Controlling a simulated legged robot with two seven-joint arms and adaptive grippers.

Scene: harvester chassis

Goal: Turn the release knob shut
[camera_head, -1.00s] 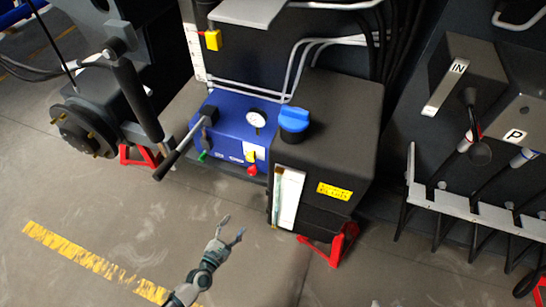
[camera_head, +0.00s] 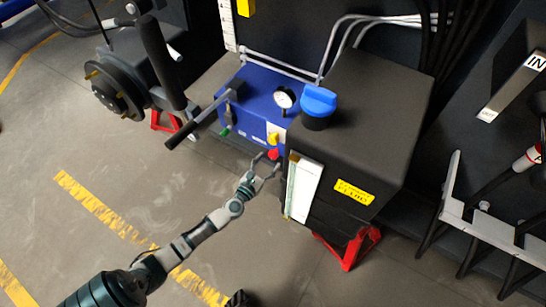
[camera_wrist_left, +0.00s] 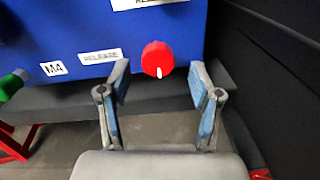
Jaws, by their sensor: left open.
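The red release knob (camera_head: 273,154) is on the lower front of the blue pump box (camera_head: 262,97). In the left wrist view the knob (camera_wrist_left: 157,59) shows a white mark at its bottom edge, beside a RELEASE label (camera_wrist_left: 100,57). My left gripper (camera_head: 268,163) is open and empty, just in front of and below the knob. In the left wrist view its two fingers stand apart, one on each side of the knob in the picture. The knob appears beyond the fingertips; contact is not visible. My right gripper is not in view.
A lever handle (camera_head: 196,125), a pressure gauge (camera_head: 284,97) and a green knob (camera_wrist_left: 11,85) are on the blue box. A black tank with a blue cap (camera_head: 318,99) stands right of it, above a red stand (camera_head: 347,247). Open floor lies in front.

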